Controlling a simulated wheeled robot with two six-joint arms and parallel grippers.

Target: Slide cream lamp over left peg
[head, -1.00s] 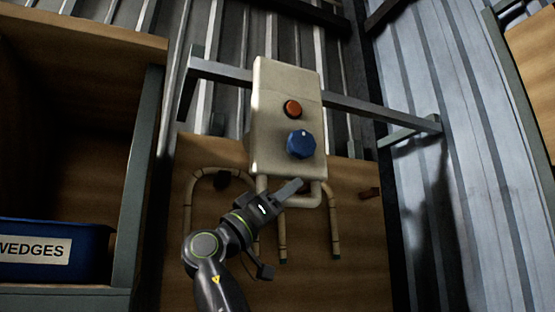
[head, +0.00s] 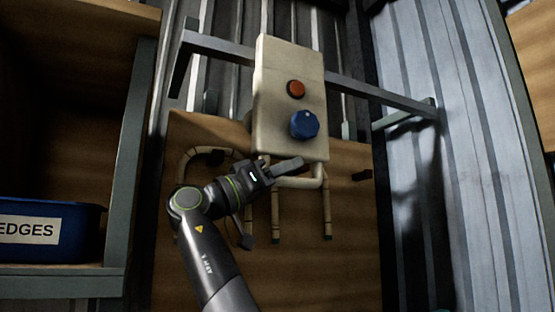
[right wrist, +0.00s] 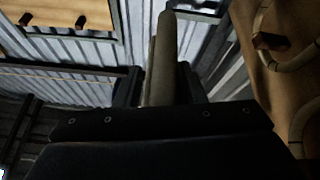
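No piece is clearly identifiable as the cream lamp. In the head view a bent cream rattan arch (head: 186,162) hangs over the dark left peg (head: 213,158) on the wooden board. A second cream arch (head: 327,215) hangs to its right, its upper part partly hidden by my right gripper (head: 288,167). That gripper points right, just below the cream box. My left gripper is out of view.
A cream control box (head: 275,85) with a red button (head: 296,88) and blue knob (head: 304,124) hangs just above the gripper. A bare brown peg (head: 362,175) is at right. A blue wedges bin (head: 75,215) sits on the left shelf. The lower board is clear.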

